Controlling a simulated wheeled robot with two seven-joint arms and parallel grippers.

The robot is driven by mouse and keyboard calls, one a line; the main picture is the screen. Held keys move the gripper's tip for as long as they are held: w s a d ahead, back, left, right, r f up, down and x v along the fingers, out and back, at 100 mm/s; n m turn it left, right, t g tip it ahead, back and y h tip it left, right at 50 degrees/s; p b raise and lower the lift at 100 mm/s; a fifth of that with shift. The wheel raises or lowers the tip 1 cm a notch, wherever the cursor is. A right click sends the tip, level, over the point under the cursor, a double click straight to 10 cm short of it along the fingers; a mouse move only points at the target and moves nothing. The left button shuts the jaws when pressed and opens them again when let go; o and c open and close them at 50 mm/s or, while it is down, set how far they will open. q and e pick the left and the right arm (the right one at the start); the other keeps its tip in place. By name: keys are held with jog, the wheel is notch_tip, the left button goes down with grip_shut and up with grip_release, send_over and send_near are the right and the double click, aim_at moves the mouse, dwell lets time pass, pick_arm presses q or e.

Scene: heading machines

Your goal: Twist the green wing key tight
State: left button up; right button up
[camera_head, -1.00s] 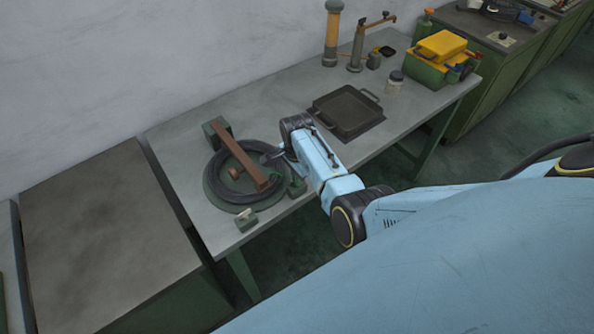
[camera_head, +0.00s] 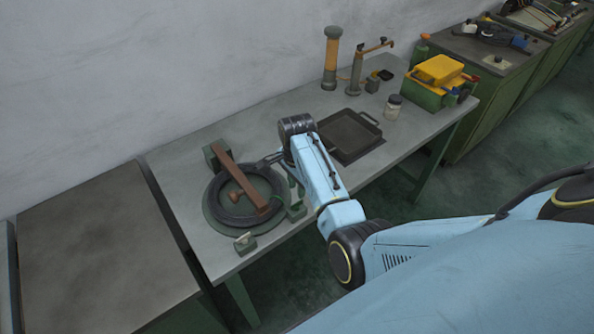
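A small green piece (camera_head: 296,210), which looks like the wing key, stands at the right front edge of a round fixture. The fixture has a green base plate (camera_head: 222,233), a dark ring (camera_head: 216,201) and a brown bar (camera_head: 238,180) lying across it. My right gripper (camera_head: 268,160) is at the back right of the ring, beyond the green piece and apart from it. Its fingers are small and dark against the ring, so I cannot tell whether they are open. My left gripper is not in view.
A small green block (camera_head: 245,243) sits at the front left of the fixture on the grey table (camera_head: 190,220). A dark tray (camera_head: 350,135) lies right of my arm. A jar (camera_head: 393,107) and a green-and-yellow box (camera_head: 438,80) stand farther right.

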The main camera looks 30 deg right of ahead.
notch_tip(320, 180, up, 6)
dwell(0.7)
